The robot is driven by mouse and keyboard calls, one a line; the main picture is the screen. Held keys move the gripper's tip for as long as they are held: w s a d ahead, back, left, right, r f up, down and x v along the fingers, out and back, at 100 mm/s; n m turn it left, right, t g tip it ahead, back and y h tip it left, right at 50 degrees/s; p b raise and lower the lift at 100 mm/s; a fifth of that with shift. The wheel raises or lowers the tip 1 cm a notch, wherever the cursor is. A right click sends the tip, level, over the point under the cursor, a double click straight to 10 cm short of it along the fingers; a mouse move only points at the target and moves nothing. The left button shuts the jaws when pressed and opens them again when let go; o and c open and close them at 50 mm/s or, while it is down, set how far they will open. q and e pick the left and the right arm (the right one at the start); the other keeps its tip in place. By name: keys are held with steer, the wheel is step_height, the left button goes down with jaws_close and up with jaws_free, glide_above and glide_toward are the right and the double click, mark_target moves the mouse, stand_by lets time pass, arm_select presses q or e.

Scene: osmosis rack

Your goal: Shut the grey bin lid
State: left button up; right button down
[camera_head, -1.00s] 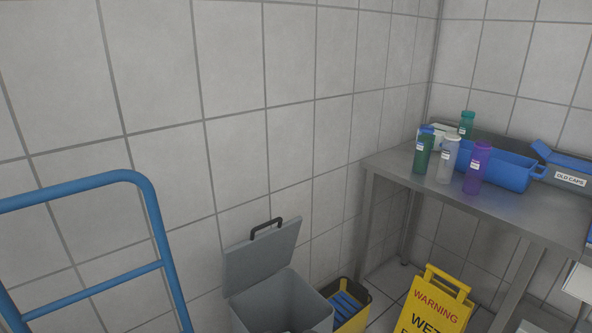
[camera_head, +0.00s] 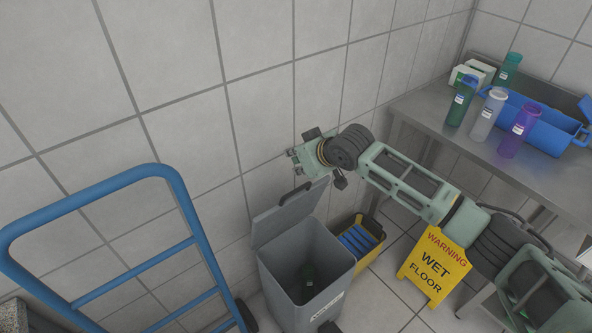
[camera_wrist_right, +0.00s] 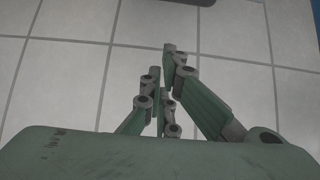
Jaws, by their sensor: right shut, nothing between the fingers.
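The grey bin (camera_head: 312,262) stands on the floor by the tiled wall in the head view. Its grey lid (camera_head: 288,213) is open, tilted up and back toward the wall, with a dark handle (camera_head: 296,191) on its upper edge. My right gripper (camera_head: 296,160) is shut and empty, just above and behind the lid's upper edge, near the wall. Whether it touches the lid is not clear. In the right wrist view its fingers (camera_wrist_right: 168,75) are together in front of wall tiles. My left gripper is not in view.
A blue hand-truck frame (camera_head: 180,190) stands left of the bin. A yellow bucket (camera_head: 366,236) and a yellow wet-floor sign (camera_head: 436,265) stand to its right. A steel table (camera_head: 430,117) holds several bottles and a blue bin (camera_head: 550,130).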

steer(key=f+p, duration=0.1)
steer(key=f, duration=0.1)
steer(key=f+p, duration=0.1)
steer(key=f, duration=0.1)
steer(key=w+f+p, duration=0.1)
steer(key=f, duration=0.1)
steer(key=shift+a, duration=0.25)
steer(key=shift+a+f, duration=0.1)
